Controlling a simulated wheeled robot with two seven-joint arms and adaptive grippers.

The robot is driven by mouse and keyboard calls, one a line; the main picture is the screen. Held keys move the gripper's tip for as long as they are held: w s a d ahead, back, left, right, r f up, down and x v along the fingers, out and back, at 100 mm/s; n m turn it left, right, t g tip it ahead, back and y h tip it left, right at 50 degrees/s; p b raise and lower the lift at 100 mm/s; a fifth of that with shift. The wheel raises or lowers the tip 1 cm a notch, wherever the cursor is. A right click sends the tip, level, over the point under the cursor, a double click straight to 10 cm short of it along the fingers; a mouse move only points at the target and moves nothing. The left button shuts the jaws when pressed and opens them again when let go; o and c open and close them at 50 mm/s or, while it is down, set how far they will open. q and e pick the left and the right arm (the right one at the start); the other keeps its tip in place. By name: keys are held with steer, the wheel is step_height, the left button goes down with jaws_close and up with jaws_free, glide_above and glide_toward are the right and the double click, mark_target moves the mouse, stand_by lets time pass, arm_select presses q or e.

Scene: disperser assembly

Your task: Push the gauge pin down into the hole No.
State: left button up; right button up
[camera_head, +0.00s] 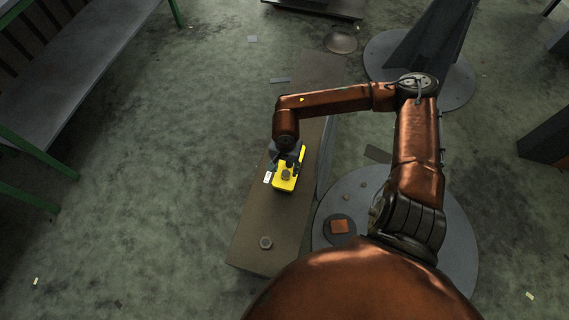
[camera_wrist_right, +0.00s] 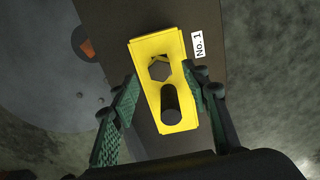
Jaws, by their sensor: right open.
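The yellow block (camera_head: 284,184) sits on the long brown bench, with a white label (camera_head: 267,177) beside it. In the right wrist view the label (camera_wrist_right: 198,46) reads "No. 1" next to the yellow block (camera_wrist_right: 147,52). A dark cylindrical pin (camera_wrist_right: 171,103) shows on the block. Beside it is a dark hexagonal shape (camera_wrist_right: 160,69); I cannot tell whether it is a hole or a part. My right gripper (camera_wrist_right: 160,73) is open over the block, its green-padded fingers on either side, with nothing held. It also shows above the block in the head view (camera_head: 288,164). How deep the pin sits is unclear.
A long bench (camera_head: 75,75) stands at the left. The bench's front part is mostly clear.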

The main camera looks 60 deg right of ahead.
step_height(320, 180, up, 6)
steer(key=shift+r, duration=0.2)
stand_by(0.6)
